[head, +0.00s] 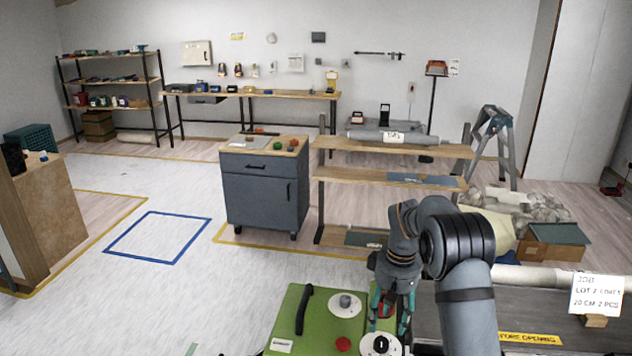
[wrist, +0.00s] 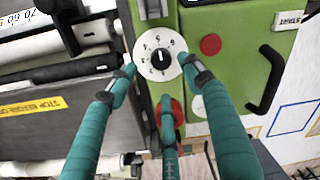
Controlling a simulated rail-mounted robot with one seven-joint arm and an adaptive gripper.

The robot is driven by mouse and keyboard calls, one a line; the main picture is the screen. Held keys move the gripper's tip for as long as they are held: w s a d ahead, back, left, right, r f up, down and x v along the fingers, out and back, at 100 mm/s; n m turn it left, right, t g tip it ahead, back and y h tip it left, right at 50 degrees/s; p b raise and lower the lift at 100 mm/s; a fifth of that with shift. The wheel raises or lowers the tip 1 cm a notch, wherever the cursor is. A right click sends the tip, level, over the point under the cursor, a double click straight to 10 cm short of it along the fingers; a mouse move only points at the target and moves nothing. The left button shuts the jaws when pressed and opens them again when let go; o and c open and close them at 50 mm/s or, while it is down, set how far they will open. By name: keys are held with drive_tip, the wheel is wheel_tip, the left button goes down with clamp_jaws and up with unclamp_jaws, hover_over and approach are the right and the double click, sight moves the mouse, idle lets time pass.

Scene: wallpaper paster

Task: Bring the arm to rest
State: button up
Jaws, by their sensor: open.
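My gripper (head: 392,308) hangs above the right side of the green machine panel (head: 288,325) in the head view, its teal fingers pointing down. In the wrist view my gripper (wrist: 162,80) has its fingers spread with nothing held between them. A white numbered dial with a black knob (wrist: 157,57) shows between and beyond the fingertips; whether they touch it I cannot tell. The dial also shows in the head view (head: 381,345). A red button (wrist: 210,44) and a black handle (wrist: 268,85) lie to its right. One finger partly hides another red part.
A paper roll (head: 545,278) and a job sign (head: 598,292) are at the right on the grey machine bed (head: 425,315). A blue-grey cabinet (head: 262,190) and a wooden shelf rack (head: 385,180) stand beyond. The floor around the blue square (head: 158,237) is clear.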

drive_tip(key=shift+w+d+r+m+t, duration=0.2)
drive_tip(key=shift+w+m+t, duration=0.45)
drive_tip(key=shift+w+m, duration=0.35)
drive_tip(key=shift+w+d+r+m+t, duration=0.1)
drive_tip(key=shift+w+d+m+t, duration=0.05)
drive_tip(key=shift+w+m+t, duration=0.65)
drive_tip(key=shift+w+f, duration=0.1)
drive_tip(key=shift+w, duration=0.1)
